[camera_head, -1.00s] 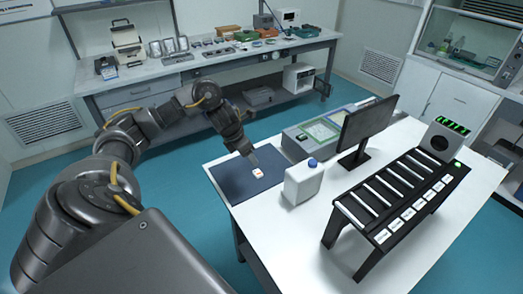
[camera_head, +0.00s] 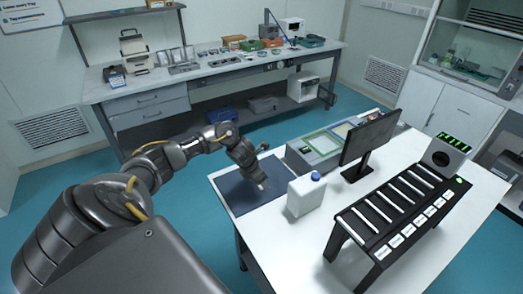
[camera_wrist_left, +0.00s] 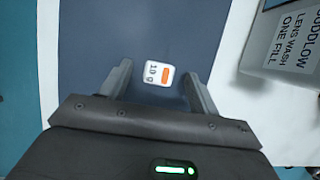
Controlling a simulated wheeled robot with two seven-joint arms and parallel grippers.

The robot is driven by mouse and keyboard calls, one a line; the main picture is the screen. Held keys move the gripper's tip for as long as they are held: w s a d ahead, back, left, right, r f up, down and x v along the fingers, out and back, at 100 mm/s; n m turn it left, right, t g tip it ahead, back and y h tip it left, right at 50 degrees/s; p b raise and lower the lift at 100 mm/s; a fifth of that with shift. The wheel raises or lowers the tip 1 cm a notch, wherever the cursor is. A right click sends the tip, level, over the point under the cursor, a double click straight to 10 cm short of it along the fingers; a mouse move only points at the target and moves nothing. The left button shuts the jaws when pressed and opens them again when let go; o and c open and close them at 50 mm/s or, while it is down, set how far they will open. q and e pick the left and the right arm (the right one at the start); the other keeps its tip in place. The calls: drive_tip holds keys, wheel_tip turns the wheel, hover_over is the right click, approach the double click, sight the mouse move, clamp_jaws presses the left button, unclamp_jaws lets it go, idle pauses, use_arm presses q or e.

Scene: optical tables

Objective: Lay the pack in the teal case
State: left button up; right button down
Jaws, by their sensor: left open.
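The pack (camera_wrist_left: 158,73) is a small white piece with an orange patch and dark print. It lies on a dark blue mat (camera_head: 232,191) on the white table. My left gripper (camera_wrist_left: 157,82) is open above the mat, with one finger on each side of the pack and gaps between; I cannot tell its height. In the head view my left gripper (camera_head: 262,184) mostly hides the pack. No case is clearly teal; a small teal-green tray (camera_head: 311,41) sits on the back bench, and I cannot tell if it is the case. My right gripper is out of view.
Behind are a grey unit with green and blue frames (camera_head: 313,159) and a monitor (camera_head: 370,137). A black rack (camera_head: 398,210) stands at right.

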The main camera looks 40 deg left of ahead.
use_arm(q)
drive_tip(key=shift+w+f, duration=0.15)
drive_tip(key=shift+f, duration=0.4)
drive_tip(key=c, duration=1.1)
drive_tip(key=shift+c, duration=0.2)
drive_tip(key=shift+r, duration=0.15)
